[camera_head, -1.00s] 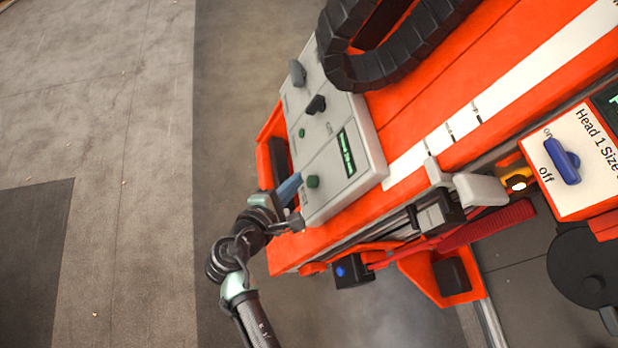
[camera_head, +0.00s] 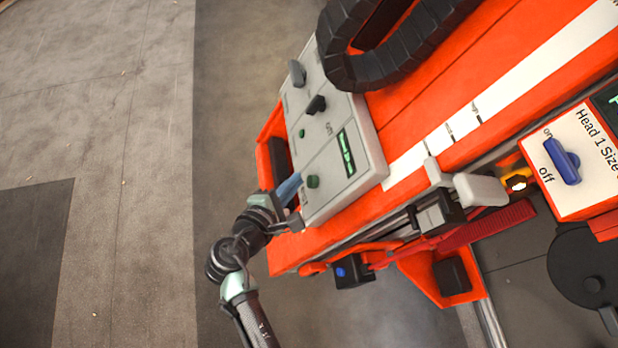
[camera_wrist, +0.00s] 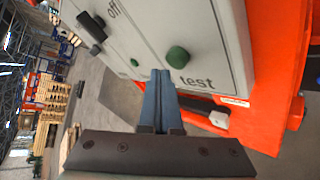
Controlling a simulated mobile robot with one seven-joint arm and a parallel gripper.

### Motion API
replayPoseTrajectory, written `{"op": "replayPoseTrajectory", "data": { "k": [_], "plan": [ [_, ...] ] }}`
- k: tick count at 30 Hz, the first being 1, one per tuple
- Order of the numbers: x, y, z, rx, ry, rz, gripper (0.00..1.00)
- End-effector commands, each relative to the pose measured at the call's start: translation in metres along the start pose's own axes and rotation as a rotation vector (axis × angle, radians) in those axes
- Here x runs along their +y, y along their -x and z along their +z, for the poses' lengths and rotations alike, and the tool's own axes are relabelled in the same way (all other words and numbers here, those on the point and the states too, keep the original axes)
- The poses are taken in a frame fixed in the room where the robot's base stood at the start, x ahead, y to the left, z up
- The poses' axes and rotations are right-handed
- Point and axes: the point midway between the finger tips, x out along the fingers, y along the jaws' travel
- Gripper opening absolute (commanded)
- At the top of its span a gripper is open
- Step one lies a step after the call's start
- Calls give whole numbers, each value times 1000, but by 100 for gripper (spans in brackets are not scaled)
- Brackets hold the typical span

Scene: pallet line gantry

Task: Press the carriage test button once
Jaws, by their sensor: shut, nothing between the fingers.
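The test button is a round green knob (camera_head: 313,181) on the light grey control panel (camera_head: 334,202), beside the panel's lit display (camera_head: 346,153). In the wrist view the green button (camera_wrist: 178,57) stands out from the panel, with the word "test" printed beside it. My gripper (camera_head: 298,180) has its blue fingers together and empty, at the panel's near left edge. In the wrist view the shut fingertips (camera_wrist: 161,73) are just below and left of the button and look apart from it, though the exact gap is hard to tell.
The panel also carries a smaller green button (camera_head: 302,133), a black knob (camera_head: 316,104) and a grey knob (camera_head: 297,72). It sits on an orange gantry beam (camera_head: 418,95) with a black cable chain (camera_head: 400,62). Open floor lies to the left.

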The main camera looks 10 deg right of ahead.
Motion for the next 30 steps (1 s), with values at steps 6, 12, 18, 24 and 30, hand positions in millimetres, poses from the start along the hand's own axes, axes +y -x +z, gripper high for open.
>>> {"op": "replayPoseTrajectory", "data": {
  "k": [6, 12, 18, 24, 30],
  "plan": [
    [0, 0, 0, 0, 0, 0, 0],
    [0, 0, 0, 0, 0, 0, 0],
    [0, 0, 0, 0, 0, 0, 0],
    [-1, -1, 1, 0, 0, 0, 0],
    [-4, -6, 4, -1, 0, -1, 0]
  ]
}}
